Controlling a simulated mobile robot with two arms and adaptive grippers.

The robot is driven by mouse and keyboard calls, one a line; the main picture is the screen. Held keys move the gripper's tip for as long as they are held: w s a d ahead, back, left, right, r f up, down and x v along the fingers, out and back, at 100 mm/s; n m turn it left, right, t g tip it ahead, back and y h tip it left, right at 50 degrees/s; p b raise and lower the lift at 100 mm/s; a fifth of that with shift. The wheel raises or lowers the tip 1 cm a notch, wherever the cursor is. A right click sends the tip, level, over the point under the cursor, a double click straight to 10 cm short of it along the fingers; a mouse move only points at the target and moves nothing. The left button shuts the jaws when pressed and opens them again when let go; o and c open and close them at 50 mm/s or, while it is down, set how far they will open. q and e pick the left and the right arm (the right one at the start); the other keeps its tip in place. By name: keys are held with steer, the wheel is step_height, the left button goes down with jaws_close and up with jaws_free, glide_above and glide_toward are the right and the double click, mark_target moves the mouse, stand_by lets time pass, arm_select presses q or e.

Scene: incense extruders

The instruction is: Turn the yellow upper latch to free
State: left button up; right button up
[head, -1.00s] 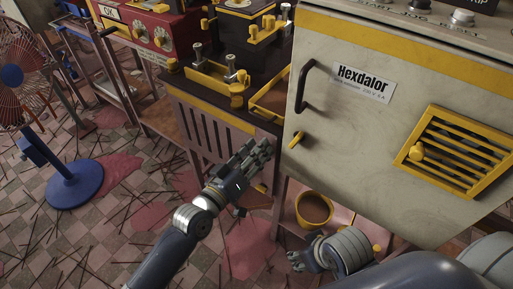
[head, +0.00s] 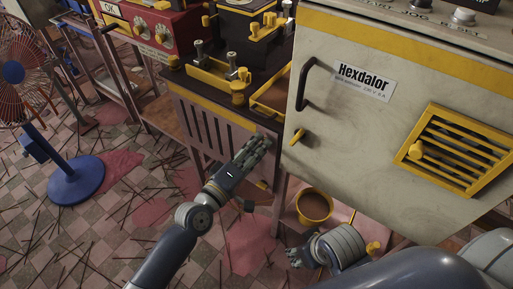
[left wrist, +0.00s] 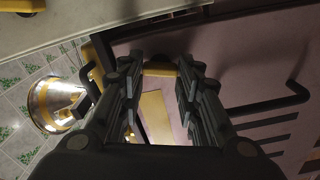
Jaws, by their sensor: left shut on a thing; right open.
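The yellow upper latch (left wrist: 160,69) shows in the left wrist view as a small yellow piece between my fingertips, against a pinkish slatted panel. My left gripper (left wrist: 160,72) is shut on it from both sides. In the head view my left gripper (head: 262,143) is at the right edge of the slatted panel (head: 205,128), below the dark worktop, and its fingers hide the latch. How far the latch is turned cannot be told. My right gripper (head: 297,257) is open and empty, low down near the yellow bucket.
The grey Hexdalor cabinet (head: 345,145) stands close to the right of my left gripper, with a dark handle and a small yellow lever (head: 297,137). A yellow bucket (head: 314,206) stands below it. A blue fan (head: 75,178) and scattered sticks are on the floor at left.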

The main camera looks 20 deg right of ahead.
stand_by(0.5)
arm_select(q)
steer(key=o, duration=1.1)
steer(key=v, duration=1.2)
